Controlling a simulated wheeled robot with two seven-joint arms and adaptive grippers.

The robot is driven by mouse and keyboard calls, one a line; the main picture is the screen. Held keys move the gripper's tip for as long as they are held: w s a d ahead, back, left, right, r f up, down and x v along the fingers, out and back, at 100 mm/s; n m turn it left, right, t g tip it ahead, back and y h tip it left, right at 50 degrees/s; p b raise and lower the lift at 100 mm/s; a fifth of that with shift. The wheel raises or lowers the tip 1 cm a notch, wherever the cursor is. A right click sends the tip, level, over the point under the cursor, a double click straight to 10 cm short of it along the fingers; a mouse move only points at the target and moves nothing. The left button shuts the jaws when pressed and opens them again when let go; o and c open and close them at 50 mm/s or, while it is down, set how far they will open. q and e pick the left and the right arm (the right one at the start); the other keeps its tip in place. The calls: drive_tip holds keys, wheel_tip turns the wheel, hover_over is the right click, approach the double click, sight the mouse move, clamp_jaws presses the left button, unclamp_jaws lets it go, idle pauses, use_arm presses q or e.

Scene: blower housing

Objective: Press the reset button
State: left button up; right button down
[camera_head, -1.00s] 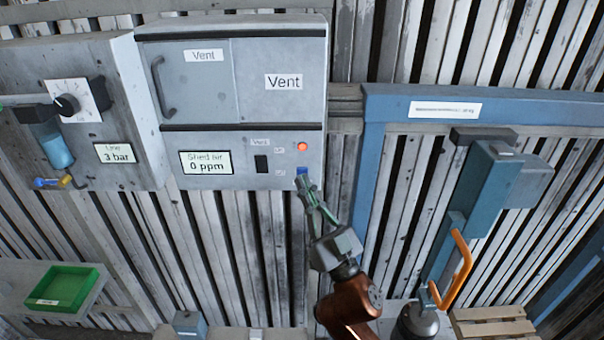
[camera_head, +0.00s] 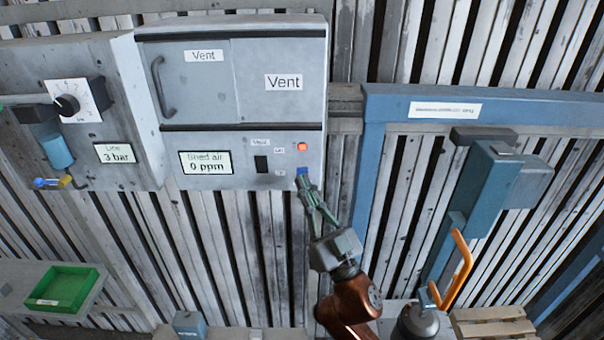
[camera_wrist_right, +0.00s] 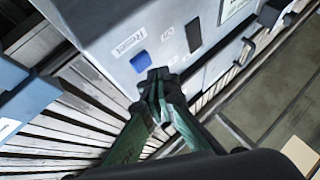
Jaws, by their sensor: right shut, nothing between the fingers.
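The reset button is a blue square (camera_head: 302,171) at the lower right of the grey Vent panel (camera_head: 250,148). In the right wrist view the blue button (camera_wrist_right: 140,62) sits beside a label reading "Reset". My right gripper (camera_head: 307,186) is shut and empty, with its fingertips just below the button. In the right wrist view its closed fingertips (camera_wrist_right: 158,76) lie close to the button's lower right edge; the button's face shows clear of them. I cannot tell whether they touch the panel. My left gripper is not in view.
An orange-red lamp (camera_head: 302,147) is above the button and a black switch (camera_head: 261,164) to its left. The display (camera_head: 206,162) reads 0 ppm. A blue door frame (camera_head: 373,150) and a blue unit with an orange handle (camera_head: 460,270) stand to the right.

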drive_tip(key=shift+w, duration=0.2)
drive_tip(key=shift+w, duration=0.2)
drive_tip(key=shift+w, duration=0.45)
idle(0.9)
drive_tip(key=shift+s, duration=0.9)
drive_tip(key=shift+s+p, duration=0.7)
drive_tip(key=shift+s, duration=1.8)
drive_tip(key=shift+w, duration=0.1)
